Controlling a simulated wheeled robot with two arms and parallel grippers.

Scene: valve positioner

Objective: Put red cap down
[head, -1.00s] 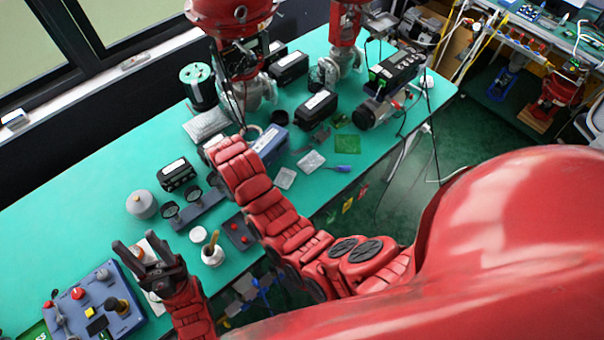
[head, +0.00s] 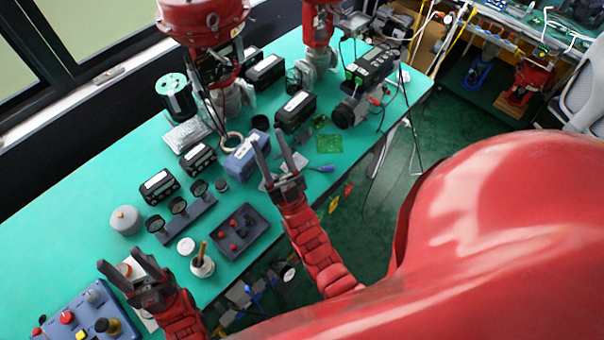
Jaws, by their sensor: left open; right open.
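An orange-red round piece (head: 125,268) shows on a white pad between the fingers of my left gripper (head: 121,258). I cannot tell which piece is the red cap. My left gripper is open, at the table's lower left, above the pad. My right gripper (head: 270,138) is open and empty, its fingers pointing up the picture in front of the blue box (head: 246,152).
A blue panel (head: 98,322) with knobs lies at lower left. A white pot with a brush (head: 202,266), a row of gauges (head: 180,215) and a grey round container (head: 125,220) stand nearby. Red valve assemblies stand at the back. The table's front edge is close.

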